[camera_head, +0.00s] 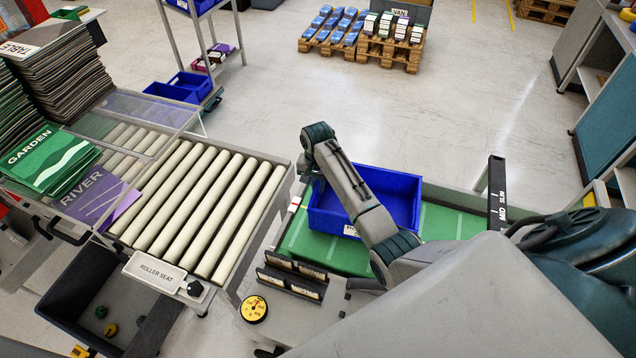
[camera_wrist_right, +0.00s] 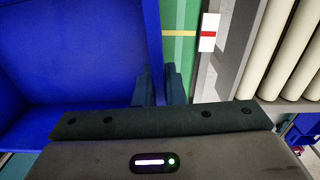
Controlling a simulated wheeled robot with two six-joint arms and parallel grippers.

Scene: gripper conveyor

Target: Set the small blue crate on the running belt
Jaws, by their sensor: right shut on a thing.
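The small blue crate (camera_head: 330,221) is over the green belt (camera_head: 455,221) in the head view, looking roughly level. Whether its base touches the belt cannot be told. My right gripper (camera_head: 309,174) is at the crate's left side, partly hidden by its own wrist. In the right wrist view the gripper's fingers (camera_wrist_right: 160,86) are shut on the wall of the crate (camera_wrist_right: 65,60), and the green belt (camera_wrist_right: 180,50) shows just beyond that wall. The crate looks empty. My right arm covers part of it. My left gripper is not in view.
A roller table (camera_head: 195,205) stands left of the belt, with printed stacks (camera_head: 50,160) on its far left. A dark upright post (camera_head: 496,192) stands at the belt's right. Blue bins (camera_head: 172,92) sit further back.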

